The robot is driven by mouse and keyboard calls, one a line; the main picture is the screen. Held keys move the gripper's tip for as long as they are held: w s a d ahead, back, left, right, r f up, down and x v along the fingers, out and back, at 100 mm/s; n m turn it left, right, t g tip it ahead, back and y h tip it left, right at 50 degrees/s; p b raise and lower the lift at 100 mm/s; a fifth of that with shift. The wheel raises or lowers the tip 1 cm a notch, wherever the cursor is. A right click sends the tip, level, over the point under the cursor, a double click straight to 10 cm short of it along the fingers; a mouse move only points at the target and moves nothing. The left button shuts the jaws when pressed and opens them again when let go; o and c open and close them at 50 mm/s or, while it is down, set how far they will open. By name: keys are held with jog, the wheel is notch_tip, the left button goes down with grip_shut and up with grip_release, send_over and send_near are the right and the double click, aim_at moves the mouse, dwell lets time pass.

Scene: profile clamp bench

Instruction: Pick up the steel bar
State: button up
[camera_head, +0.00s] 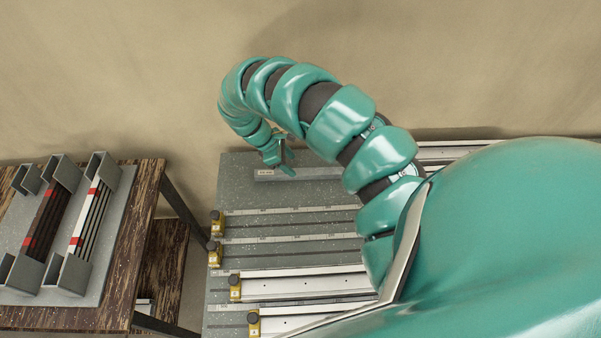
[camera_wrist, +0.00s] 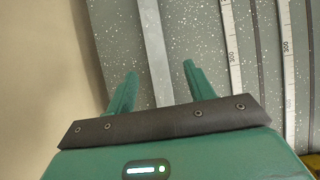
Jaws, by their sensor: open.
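A plain light-grey bar, which looks like the steel bar (camera_head: 318,173), lies flat along the back of the speckled grey bench. A small label shows at its left end. My gripper (camera_head: 286,169) is over the left part of this bar, pointing down. In the wrist view the bar (camera_wrist: 152,45) runs away from the camera, between the lines of the two green fingers. My gripper (camera_wrist: 159,71) is open there, with nothing held between the fingertips. The exact height of the fingers above the bar cannot be told. My arm may hide the bar's right end in the head view.
The grey bench (camera_head: 240,165) carries several parallel rails with scales and yellow clamps (camera_head: 235,286) at their left ends. On the left, a wooden table (camera_head: 148,195) holds a grey rack (camera_head: 118,212) with dark and light bars banded in red. A gap separates table and bench.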

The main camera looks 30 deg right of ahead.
aim_at(299, 172)
jog(key=shift+w+p+x, duration=0.15)
jog(key=shift+p+x, duration=0.65)
jog(key=shift+x, duration=0.85)
jog(key=shift+w+p+x, duration=0.15)
jog(key=shift+p+x, duration=0.65)
jog(key=shift+x, duration=0.8)
jog(key=shift+f, duration=0.1)
jog(key=shift+c, duration=0.2)
grip_shut()
